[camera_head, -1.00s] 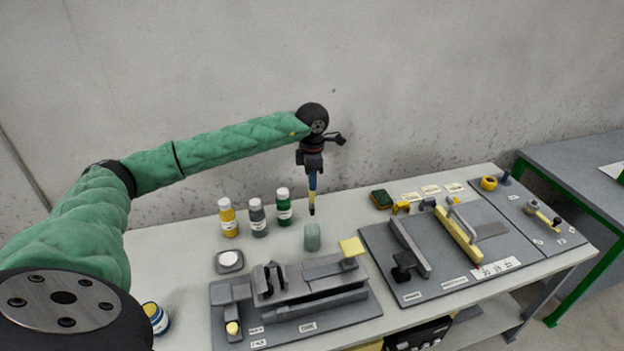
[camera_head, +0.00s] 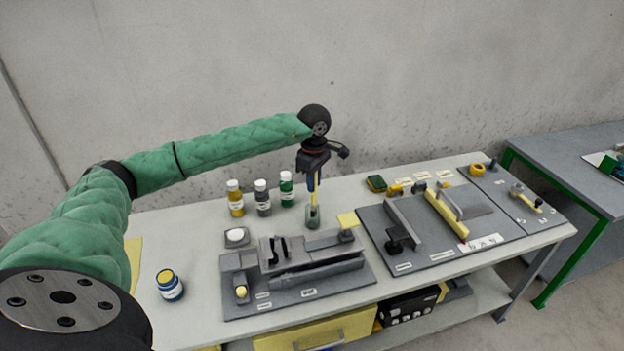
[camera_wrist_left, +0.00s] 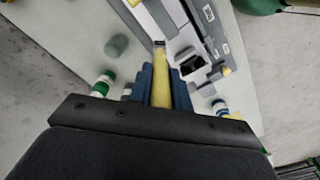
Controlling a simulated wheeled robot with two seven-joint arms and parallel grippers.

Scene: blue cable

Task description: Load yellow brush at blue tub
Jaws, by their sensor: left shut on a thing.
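My left gripper (camera_head: 314,184) is shut on the yellow brush (camera_head: 314,198), which hangs steeply downward from it. In the left wrist view the brush (camera_wrist_left: 160,78) shows between the blue fingers (camera_wrist_left: 160,90), its dark tip pointing away from me. The blue tub (camera_head: 170,287) stands at the table's front left, well apart from the brush; its top shows yellow. The tub also appears in the left wrist view (camera_wrist_left: 220,107). My right gripper is in neither view.
A grey-green cup (camera_head: 313,219) overlaps the brush's lower end in the head view but lies beside it in the wrist view. Yellow, grey and green bottles (camera_head: 263,199) stand at the back. A grey fixture (camera_head: 300,275) lies in front. Table space around the tub is clear.

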